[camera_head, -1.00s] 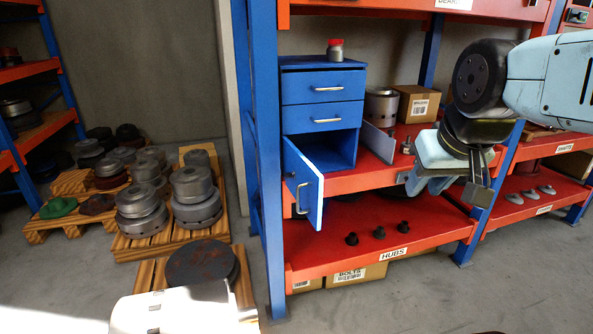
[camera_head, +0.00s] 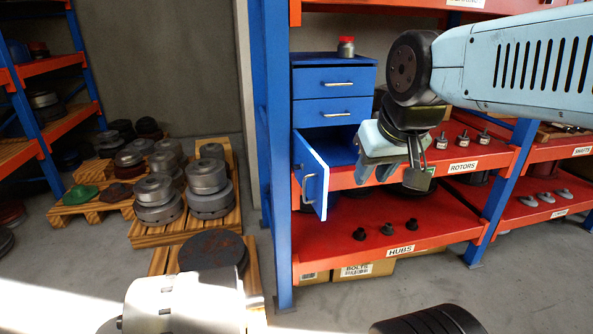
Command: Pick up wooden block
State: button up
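I cannot make out a wooden block in this view. My gripper (camera_head: 396,176) hangs from the pale blue arm in front of the red rotor shelf, just right of the open cabinet. Its fingers point down and look spread apart, with nothing visible between them. The blue cabinet (camera_head: 333,82) stands on the shelf with two shut drawers. Its lower door (camera_head: 312,178) is swung open toward me.
A red-capped jar (camera_head: 346,47) stands on the cabinet. Several dark hubs (camera_head: 387,229) sit on the lower shelf (camera_head: 440,222). Small metal parts (camera_head: 463,139) stand on the rotor shelf at right. A blue post (camera_head: 275,150) rises left of the cabinet. Pallets (camera_head: 180,225) with metal rotors lie at left.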

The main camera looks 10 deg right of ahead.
aim_at(540, 136)
jog(key=u, duration=1.4)
jog(key=i, duration=0.1)
jog(key=z, duration=3.05)
jog(key=k, duration=0.8)
jog(key=z, duration=0.2)
jog(key=i, duration=0.8)
jog(key=u, duration=0.05)
